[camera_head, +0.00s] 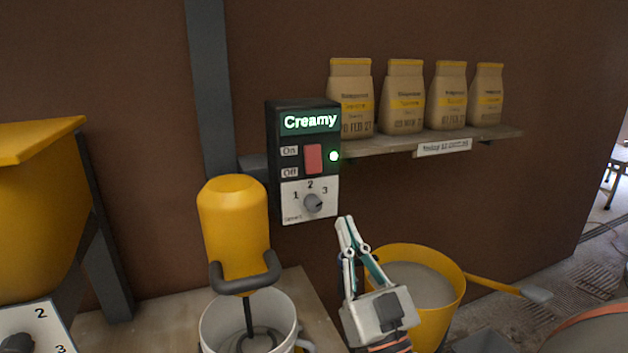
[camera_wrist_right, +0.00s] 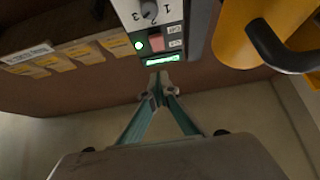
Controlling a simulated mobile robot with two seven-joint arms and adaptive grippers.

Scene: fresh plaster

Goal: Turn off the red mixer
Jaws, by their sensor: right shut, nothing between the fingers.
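The mixer (camera_head: 233,225) has a yellow body, not red, and a dark handle; its shaft goes down into a white bucket (camera_head: 212,327). Beside it is a dark control box (camera_head: 273,145) with a lit "Creamy" display (camera_head: 310,122), a lit green light (camera_head: 334,156) and a numbered knob (camera_head: 313,203). Its red rocker switch (camera_head: 313,159) sits beside the On and Off labels and also shows in the right wrist view (camera_wrist_right: 157,43). My right gripper (camera_head: 345,220) is shut and empty, just right of the box's lower corner. It also shows in the wrist view (camera_wrist_right: 158,90). My left gripper is out of view.
A shelf (camera_head: 390,146) with several paper bags (camera_head: 403,95) juts out right of the box. A yellow bucket (camera_head: 450,275) of pale material stands behind my right gripper. A yellow hopper (camera_head: 40,200) and another knob panel (camera_head: 40,325) are at the left.

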